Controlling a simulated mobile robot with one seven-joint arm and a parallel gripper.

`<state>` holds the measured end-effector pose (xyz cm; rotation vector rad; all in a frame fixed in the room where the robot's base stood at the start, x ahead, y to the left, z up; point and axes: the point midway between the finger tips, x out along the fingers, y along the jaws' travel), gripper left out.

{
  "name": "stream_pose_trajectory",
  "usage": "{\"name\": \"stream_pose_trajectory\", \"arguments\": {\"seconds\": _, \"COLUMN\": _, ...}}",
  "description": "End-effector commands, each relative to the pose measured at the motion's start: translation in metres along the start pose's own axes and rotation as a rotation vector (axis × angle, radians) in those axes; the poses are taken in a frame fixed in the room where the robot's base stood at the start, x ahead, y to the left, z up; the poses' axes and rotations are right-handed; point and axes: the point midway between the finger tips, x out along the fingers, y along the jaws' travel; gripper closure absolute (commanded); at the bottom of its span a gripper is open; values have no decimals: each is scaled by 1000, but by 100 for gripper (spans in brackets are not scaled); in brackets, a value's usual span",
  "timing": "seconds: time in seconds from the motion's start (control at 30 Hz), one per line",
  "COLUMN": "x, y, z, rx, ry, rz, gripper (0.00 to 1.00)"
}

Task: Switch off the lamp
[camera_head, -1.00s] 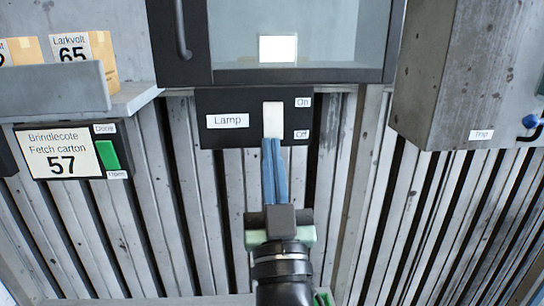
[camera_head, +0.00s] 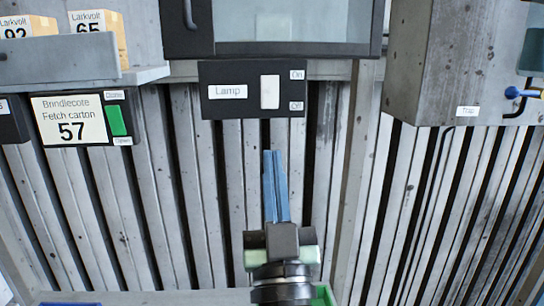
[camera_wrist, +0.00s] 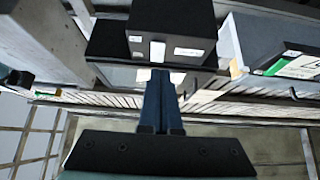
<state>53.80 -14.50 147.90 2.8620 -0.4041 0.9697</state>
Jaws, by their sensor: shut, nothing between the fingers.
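The black lamp panel (camera_head: 215,72) with its "Lamp" label is on the ribbed wall below a glass-fronted cabinet. It carries a white switch (camera_head: 270,92) between "On" at the top and "Off" at the bottom. Which way the switch is tipped is too small to tell. No bright square shows in the cabinet window (camera_head: 290,20). My gripper (camera_head: 274,155) is shut and empty, its blue fingers pointing up below the panel and apart from it. In the wrist view the fingers (camera_wrist: 160,75) appear in front of the switch (camera_wrist: 157,50).
At left, a shelf (camera_head: 50,85) holds cartons, above a "Fetch carton 57" sign (camera_head: 70,122) with a green switch (camera_head: 117,121). At right, a grey box (camera_head: 430,70) labelled "Trip" juts out near a blue knob (camera_head: 513,93). The wall below the lamp panel is clear.

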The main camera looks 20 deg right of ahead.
Motion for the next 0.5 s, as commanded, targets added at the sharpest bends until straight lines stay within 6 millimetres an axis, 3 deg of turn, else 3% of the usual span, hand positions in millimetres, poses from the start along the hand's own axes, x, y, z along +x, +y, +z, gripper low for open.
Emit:
{"name": "stream_pose_trajectory", "arguments": {"seconds": 0.03, "x": -16, "y": 0, "z": 10, "rx": 1, "ry": -2, "rz": 1, "gripper": 100}}
{"name": "stream_pose_trajectory", "arguments": {"seconds": 0.2, "x": -40, "y": 0, "z": 16, "rx": 1, "ry": -1, "rz": 1, "gripper": 100}}
{"name": "stream_pose_trajectory", "arguments": {"seconds": 0.5, "x": -50, "y": 0, "z": 16, "rx": 1, "ry": 1, "rz": -1, "gripper": 100}}
